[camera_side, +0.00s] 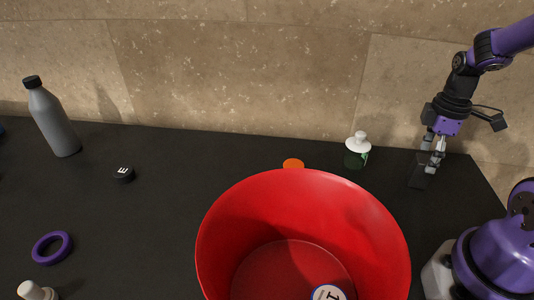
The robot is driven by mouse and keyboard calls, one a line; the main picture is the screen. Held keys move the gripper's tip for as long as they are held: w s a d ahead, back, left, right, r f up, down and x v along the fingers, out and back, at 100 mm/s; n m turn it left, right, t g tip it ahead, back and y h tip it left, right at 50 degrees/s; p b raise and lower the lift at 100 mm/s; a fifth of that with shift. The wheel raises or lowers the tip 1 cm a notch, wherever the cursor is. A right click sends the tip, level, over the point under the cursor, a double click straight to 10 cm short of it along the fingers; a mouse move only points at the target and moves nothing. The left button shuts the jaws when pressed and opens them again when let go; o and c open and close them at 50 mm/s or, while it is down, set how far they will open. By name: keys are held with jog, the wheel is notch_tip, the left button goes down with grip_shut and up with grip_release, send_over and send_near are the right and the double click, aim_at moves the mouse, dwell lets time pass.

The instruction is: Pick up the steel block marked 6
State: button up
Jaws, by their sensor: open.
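My gripper (434,160) is at the right of the table, pointing down with its fingers apart. A dark upright block (417,172) stands right at the fingertips, just left of them. I cannot read any mark on it, so I cannot tell whether it is the steel block marked 6. I cannot tell whether the fingers touch it or are around it. No 6 is legible anywhere in view.
A large red bin (225,222) fills the front middle, with a round white-faced piece (328,292) inside. A green bottle with a white top (356,156) and an orange piece (293,163) stand behind it. At left are a grey bottle (55,125), a black marked cap (123,175) and a purple ring (39,248).

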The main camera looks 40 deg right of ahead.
aim_at(427, 159)
jog(key=f, duration=0.4)
jog(key=shift+a+f, duration=0.15)
jog(key=shift+a, duration=0.1)
grip_shut()
